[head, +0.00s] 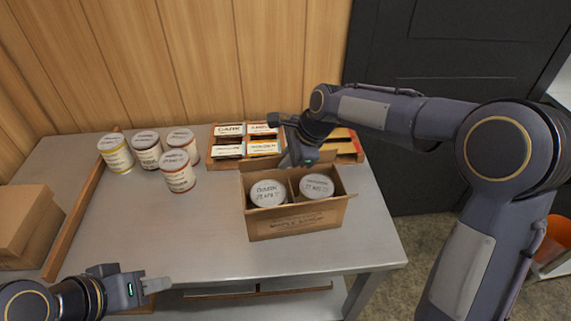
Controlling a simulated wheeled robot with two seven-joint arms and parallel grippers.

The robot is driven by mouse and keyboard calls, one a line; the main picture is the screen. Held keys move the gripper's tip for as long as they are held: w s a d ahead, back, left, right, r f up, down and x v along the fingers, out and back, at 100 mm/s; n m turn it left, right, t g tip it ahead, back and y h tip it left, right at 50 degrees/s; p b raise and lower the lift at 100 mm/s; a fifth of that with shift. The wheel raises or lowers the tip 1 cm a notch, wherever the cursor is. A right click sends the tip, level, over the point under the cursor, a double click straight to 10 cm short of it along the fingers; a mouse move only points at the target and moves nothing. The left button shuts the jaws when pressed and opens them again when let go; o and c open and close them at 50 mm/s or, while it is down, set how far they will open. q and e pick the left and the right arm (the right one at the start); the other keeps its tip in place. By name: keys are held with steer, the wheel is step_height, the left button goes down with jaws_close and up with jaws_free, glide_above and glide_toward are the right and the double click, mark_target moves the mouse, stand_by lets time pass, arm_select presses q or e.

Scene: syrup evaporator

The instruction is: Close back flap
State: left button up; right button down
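An open cardboard box (297,226) stands near the front right of the table, with two white-lidded cans (268,193) (317,186) upright inside. Its back flap (262,170) stands raised behind the cans and is partly hidden by my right gripper. My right gripper (290,160) is at the back edge of the box, pointing down and left; whether it touches the flap is unclear, and its finger gap cannot be made out. My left gripper (157,285) is at the front left edge of the table, empty and away from the box, its fingers seeming together.
Several labelled cans (178,171) stand at the back left. A wooden tray (216,164) with labelled compartments is behind the box. A wooden strip (85,207) and a closed carton (24,225) are at left. The table's middle is clear.

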steer(key=shift+s+d+f+n+t+y+b, duration=0.15)
steer(key=shift+s+n+t+b, duration=0.1)
steer(key=shift+t+b, duration=0.7)
steer(key=shift+s+a+f+n+t+y+b, duration=0.15)
steer(key=shift+t+b, duration=0.35)
steer(key=shift+b, duration=0.85)
steer(key=shift+s+d+f+n+t+y+b, duration=0.1)
steer(key=shift+s+n+t+b, duration=0.15)
steer(key=shift+t+b, duration=0.7)
steer(key=c, duration=1.6)
jaws_free()
steer(key=shift+c, duration=0.2)
steer(key=shift+s, duration=0.1)
steer(key=v, duration=0.7)
steer(key=shift+s+d+r, duration=0.15)
steer(key=shift+s+r, duration=0.05)
steer(key=shift+r, duration=0.15)
steer(key=shift+p, duration=0.3)
